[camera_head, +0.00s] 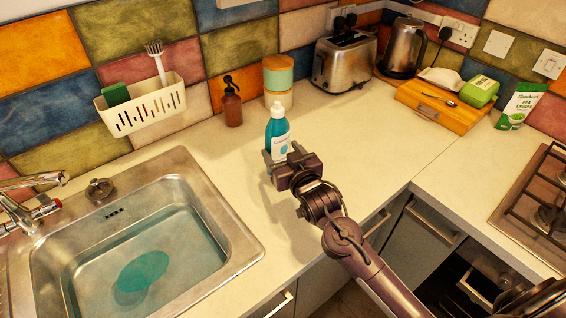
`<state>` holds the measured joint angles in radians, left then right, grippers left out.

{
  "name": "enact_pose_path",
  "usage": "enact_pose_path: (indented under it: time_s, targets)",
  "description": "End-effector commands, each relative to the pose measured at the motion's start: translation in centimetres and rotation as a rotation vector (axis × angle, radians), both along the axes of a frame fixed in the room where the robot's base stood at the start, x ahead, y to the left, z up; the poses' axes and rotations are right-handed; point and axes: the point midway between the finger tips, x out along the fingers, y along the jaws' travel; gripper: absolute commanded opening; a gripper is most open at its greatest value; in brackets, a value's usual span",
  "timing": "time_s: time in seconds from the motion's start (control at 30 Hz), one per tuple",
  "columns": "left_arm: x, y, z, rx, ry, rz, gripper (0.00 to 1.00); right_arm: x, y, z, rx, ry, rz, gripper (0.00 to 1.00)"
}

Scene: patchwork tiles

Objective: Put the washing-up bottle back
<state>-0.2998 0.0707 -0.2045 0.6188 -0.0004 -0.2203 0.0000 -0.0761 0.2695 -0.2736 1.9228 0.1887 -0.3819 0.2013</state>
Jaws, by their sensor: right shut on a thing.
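The washing-up bottle (277,131) is teal with a white cap and a pale label. It looks upright, over the worktop to the right of the sink. My right gripper (280,160) is shut on its lower part, and the gripper hides the bottle's base. I cannot tell whether the base touches the worktop. My left gripper is not in view.
A brown soap dispenser (232,103) and a stack of round containers (278,76) stand behind the bottle. A white caddy (143,106) hangs on the tiled wall above the sink (140,250). A toaster (343,62) stands back right.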

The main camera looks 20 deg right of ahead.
Motion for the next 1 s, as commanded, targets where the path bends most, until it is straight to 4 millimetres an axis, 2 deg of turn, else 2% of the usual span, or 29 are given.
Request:
enact_pose_path:
  time_s: [0.3,0.7,0.73,0.9,1.0]
  targets:
    - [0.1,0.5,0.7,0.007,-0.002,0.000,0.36,0.0,0.0,-3.7,0.001,-0.003,-0.001,0.26]
    - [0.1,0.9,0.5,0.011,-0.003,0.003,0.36,0.0,0.0,-4.4,0.001,-0.004,-0.001,0.26]
    - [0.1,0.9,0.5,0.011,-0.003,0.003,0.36,0.0,0.0,-4.5,0.000,0.001,-0.001,0.67]
    - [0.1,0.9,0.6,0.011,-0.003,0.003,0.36,0.0,0.0,-4.5,0.000,0.001,-0.001,0.86]
    - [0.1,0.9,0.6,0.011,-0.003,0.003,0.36,0.0,0.0,-4.5,0.000,0.001,-0.001,0.86]
